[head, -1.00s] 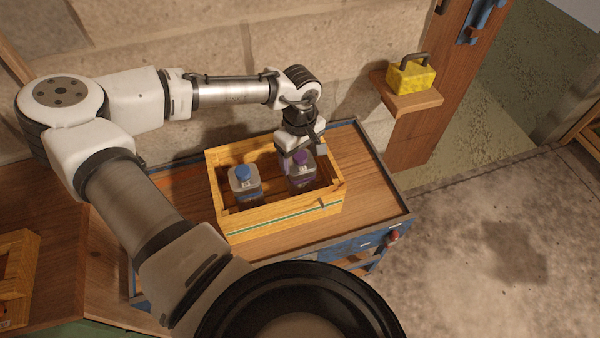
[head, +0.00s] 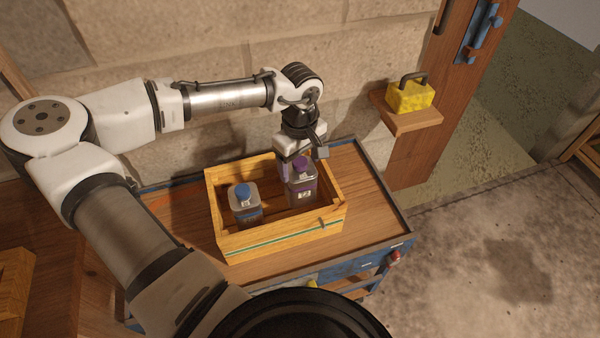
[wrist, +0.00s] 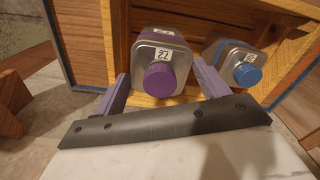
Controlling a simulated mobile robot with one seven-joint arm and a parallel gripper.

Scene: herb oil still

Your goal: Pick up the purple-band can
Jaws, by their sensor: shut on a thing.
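The purple-band can (head: 302,187), with a purple cap and a white label, is upright in the right part of the wooden crate (head: 282,240). My gripper (head: 299,172) is above the crate with its fingers on either side of this can, shut on it. In the wrist view the purple can (wrist: 165,62) sits between the two purple-grey fingers of my gripper (wrist: 160,88). Its lower part is hidden by the crate wall in the head view, so I cannot tell whether its base touches the crate floor.
A blue-capped can (head: 244,205) stands in the crate's left part, also visible in the wrist view (wrist: 237,68). The crate rests on a wooden-topped cart (head: 370,215). A yellow padlock-shaped block (head: 410,96) sits on a wall shelf at the right.

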